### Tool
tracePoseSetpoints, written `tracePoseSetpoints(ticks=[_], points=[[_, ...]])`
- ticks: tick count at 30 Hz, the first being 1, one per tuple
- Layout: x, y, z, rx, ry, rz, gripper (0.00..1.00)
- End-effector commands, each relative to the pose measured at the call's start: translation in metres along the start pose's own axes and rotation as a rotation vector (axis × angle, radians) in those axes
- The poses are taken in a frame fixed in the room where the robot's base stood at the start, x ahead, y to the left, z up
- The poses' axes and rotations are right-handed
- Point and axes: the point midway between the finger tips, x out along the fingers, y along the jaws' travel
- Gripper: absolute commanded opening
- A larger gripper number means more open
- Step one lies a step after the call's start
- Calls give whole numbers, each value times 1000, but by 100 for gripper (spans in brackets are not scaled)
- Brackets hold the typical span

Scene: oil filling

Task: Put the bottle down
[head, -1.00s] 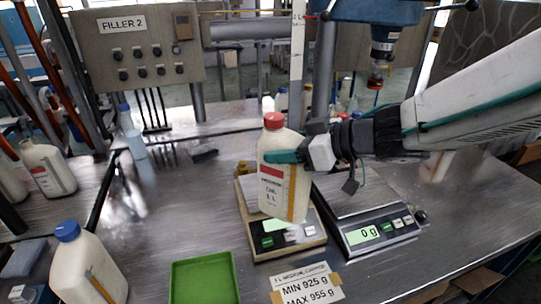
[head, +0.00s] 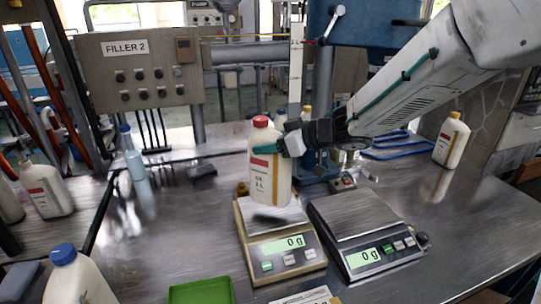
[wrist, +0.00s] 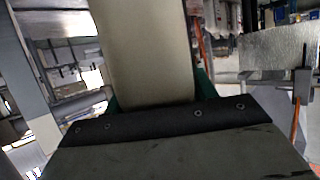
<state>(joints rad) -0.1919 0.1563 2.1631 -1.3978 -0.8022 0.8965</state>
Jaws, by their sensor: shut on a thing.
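A cream bottle (head: 270,182) with a red cap and a red-and-white label is held upright by my gripper (head: 274,149). The gripper's green fingers are shut around its upper body. The bottle hangs over the plate of the left scale (head: 249,213), whose display reads 0 g. The gap below its base is hard to judge. In the wrist view the bottle (wrist: 145,50) shows as a pale body between the green finger edges, with its base and cap out of view.
The right scale (head: 360,215) is empty and reads 0 g. A green tray (head: 200,292) lies at the front. A yellow-capped bottle (head: 451,142) stands at the back right. Bare steel table (head: 440,220) lies right of the scales.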

Motion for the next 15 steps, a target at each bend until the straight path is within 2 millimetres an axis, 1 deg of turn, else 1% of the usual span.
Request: tracePoseSetpoints(ticks=[11, 15], points=[[12, 1, 28, 1, 2, -1, 0], [14, 1, 31, -1, 3, 0, 0]])
